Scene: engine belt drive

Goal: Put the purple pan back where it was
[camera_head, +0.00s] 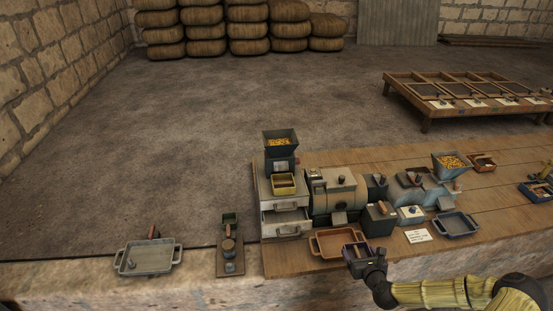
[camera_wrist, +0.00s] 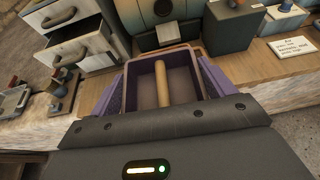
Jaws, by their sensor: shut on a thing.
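The purple pan (camera_head: 355,250) is in my gripper (camera_head: 364,258), near the front edge of the wooden table. In the wrist view the pan (camera_wrist: 134,92) is a small open box with dark purple walls and a light wooden bar running lengthwise in its middle. No loose contents show inside it. My gripper is shut on the pan from the near side, and the grip itself is mostly hidden by the gripper body. The pan overlaps the right part of a copper-brown tray (camera_head: 322,246); I cannot tell whether they touch.
A drawer cabinet (camera_head: 285,215) with a hopper (camera_head: 280,142) on top stands left of the tray, one drawer partly open. A drum machine (camera_head: 335,195) stands behind. A dark box (camera_head: 378,219), a white card (camera_head: 418,236) and a blue-grey tray (camera_head: 455,225) are to the right.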

